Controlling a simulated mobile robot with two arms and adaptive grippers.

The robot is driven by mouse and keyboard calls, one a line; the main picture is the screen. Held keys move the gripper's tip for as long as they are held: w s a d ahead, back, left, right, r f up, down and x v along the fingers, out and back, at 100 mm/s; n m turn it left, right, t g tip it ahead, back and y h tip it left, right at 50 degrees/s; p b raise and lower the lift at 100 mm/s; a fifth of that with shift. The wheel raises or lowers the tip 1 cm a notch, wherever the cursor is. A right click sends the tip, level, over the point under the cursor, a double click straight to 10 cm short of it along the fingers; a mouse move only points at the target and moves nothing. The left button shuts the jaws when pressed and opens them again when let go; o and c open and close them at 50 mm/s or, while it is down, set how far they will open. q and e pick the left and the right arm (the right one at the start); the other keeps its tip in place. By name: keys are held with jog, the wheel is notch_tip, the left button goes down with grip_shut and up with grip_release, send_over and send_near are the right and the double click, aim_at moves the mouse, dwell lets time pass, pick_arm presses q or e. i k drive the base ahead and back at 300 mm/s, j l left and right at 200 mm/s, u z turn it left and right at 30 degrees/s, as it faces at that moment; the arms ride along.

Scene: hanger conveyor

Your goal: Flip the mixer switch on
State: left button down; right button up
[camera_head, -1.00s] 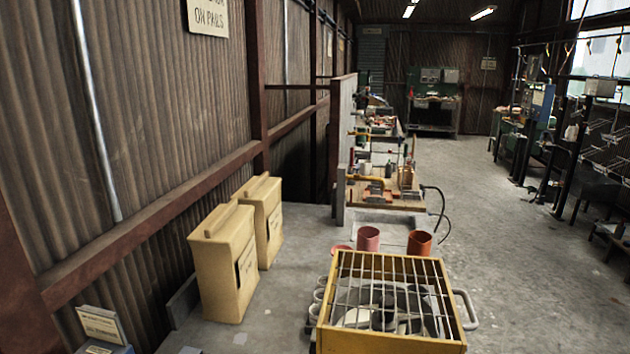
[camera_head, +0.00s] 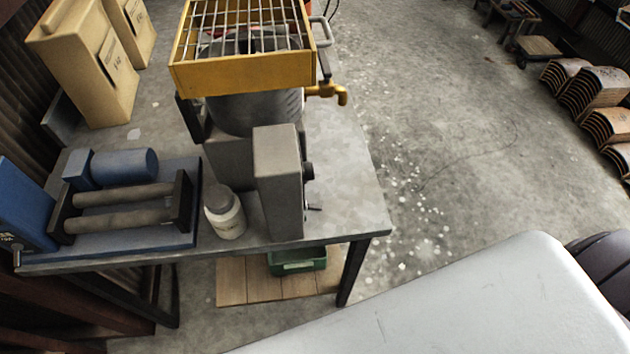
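The mixer stands on the grey table, with a yellow guard frame and wire grid (camera_head: 235,70) over a grey bowl (camera_head: 255,112). A grey control box (camera_head: 280,180) is at its front. On the box's right side are a dark knob (camera_head: 309,170) and a small toggle switch (camera_head: 315,208) below it. The switch is too small to tell its position. Neither of my grippers is in view.
A white jar (camera_head: 225,214) stands left of the control box. A blue roller machine (camera_head: 125,205) is at the table's left end. Yellow bags (camera_head: 85,65) stand behind. A green crate (camera_head: 297,262) lies below the table. The floor (camera_head: 450,150) to the right is clear.

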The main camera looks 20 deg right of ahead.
aim_at(313, 207)
jog(key=k+l, duration=0.3)
jog(key=l, duration=0.15)
jog(key=k+l+u, duration=0.1)
jog(key=k+l, duration=0.2)
jog(key=l, duration=0.15)
